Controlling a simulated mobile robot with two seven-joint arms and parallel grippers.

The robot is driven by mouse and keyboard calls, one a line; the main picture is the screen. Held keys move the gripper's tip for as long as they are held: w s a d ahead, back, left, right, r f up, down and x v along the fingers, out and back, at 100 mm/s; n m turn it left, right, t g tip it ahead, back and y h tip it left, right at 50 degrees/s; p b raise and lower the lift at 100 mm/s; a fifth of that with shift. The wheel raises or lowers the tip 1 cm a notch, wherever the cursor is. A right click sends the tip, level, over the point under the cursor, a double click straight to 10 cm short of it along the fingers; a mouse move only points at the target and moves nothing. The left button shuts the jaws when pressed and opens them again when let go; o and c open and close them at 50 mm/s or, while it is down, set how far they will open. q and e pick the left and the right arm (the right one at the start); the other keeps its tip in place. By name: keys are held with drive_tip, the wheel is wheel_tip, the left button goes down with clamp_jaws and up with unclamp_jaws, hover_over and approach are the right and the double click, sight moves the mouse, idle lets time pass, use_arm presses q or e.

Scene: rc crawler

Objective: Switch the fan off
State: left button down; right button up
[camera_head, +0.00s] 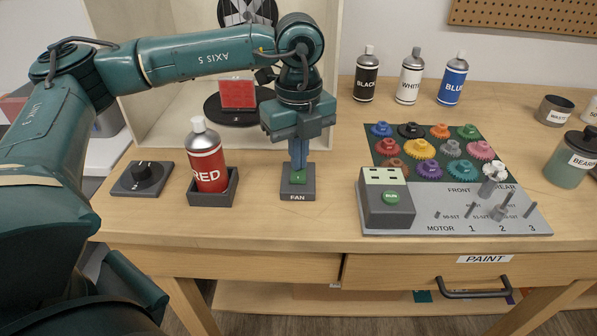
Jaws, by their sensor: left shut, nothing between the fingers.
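The fan (247,12) shows partly at the top, in the back wall of the white booth. I cannot tell whether it turns. My right gripper is out of view.
Left of the switch stand a red spray can (206,158) in a grey holder and a black knob box (143,178). A red block (238,94) sits on a dark turntable in the booth (170,115). To the right are a motor board (450,215) and colored gears.

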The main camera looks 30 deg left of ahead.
use_arm(q)
drive_tip(key=shift+r, duration=0.1)
wheel_tip(320, 180, up, 7)
drive_tip(key=p, duration=0.4)
drive_tip(key=shift+p, duration=0.3)
idle(0.5)
